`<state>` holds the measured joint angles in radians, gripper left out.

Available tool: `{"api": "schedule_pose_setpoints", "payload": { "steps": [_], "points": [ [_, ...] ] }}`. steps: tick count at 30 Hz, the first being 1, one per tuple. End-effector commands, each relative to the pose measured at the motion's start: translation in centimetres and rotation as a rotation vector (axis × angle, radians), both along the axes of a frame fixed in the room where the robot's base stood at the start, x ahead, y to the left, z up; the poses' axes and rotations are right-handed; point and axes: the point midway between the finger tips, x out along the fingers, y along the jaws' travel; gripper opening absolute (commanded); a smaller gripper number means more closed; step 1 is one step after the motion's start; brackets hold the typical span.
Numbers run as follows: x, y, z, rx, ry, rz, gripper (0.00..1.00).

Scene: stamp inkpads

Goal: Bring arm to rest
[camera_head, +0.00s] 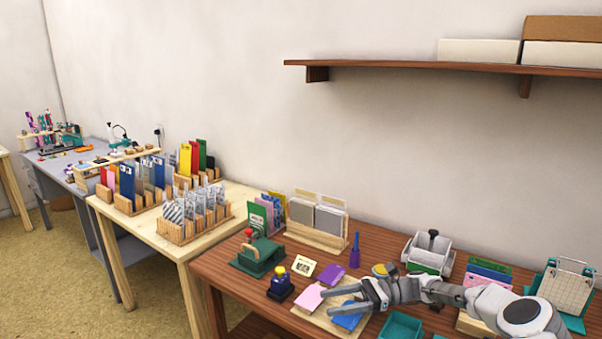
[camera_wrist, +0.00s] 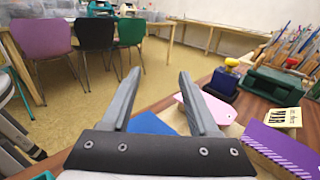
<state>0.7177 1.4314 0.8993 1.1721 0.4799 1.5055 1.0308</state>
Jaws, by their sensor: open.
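My gripper (camera_head: 336,301) is open and empty above the brown table (camera_head: 230,274). My arm reaches in from the lower right in the head view. In the wrist view my gripper's two fingers (camera_wrist: 160,100) stand apart with nothing between them. Below and beside it lie a pink tag (camera_head: 308,297) and a blue inkpad or card (camera_head: 348,315) on a light wooden board. The pink tag also shows in the wrist view (camera_wrist: 216,108), right of the fingers. The blue piece (camera_wrist: 150,124) is partly hidden behind the gripper.
A teal tray (camera_head: 401,327) sits below the arm. A wooden shelf (camera_head: 420,66) is above. Chairs (camera_wrist: 95,34) stand on open floor.

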Motion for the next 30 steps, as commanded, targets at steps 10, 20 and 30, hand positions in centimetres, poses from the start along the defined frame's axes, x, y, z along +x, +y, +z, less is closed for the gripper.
{"api": "schedule_pose_setpoints", "payload": {
  "steps": [10, 20, 30],
  "points": [
    [-3.1, 3.5, 2.5, -0.245, -0.183, 0.156, 0.61],
    [-7.6, 4.9, 5.2, -0.547, -0.443, 0.35, 0.61],
    [-12.3, 3.5, 8.8, -0.817, -0.717, 0.523, 0.61]
  ]
}}
